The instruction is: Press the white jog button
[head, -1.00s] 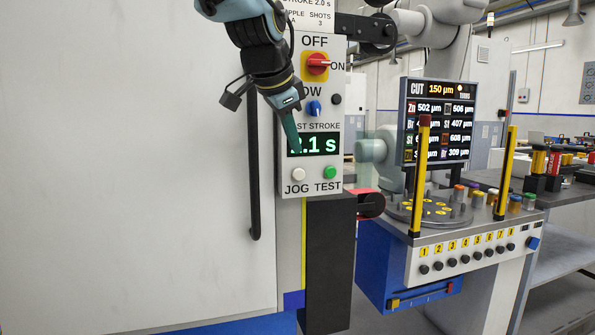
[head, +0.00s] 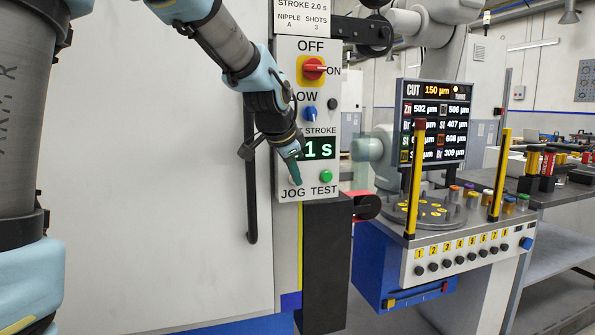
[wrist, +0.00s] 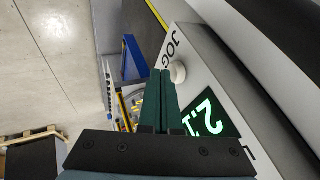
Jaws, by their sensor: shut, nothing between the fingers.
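The white jog button (wrist: 178,72) shows in the wrist view as a round knob on the grey panel, by the word JOG. My gripper (wrist: 160,74) has its green fingers shut and empty, with the tips just left of the button; I cannot tell whether they touch it. In the head view my gripper (head: 296,182) points down in front of the control panel (head: 330,190), just above the word JOG, and hides the white button.
The green test button (head: 326,177) sits to the right. A blue knob (head: 309,111) and a red and yellow switch (head: 314,69) are above. A lit display (head: 322,147) is partly hidden by my gripper. A long black handle (head: 250,180) is on the left.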

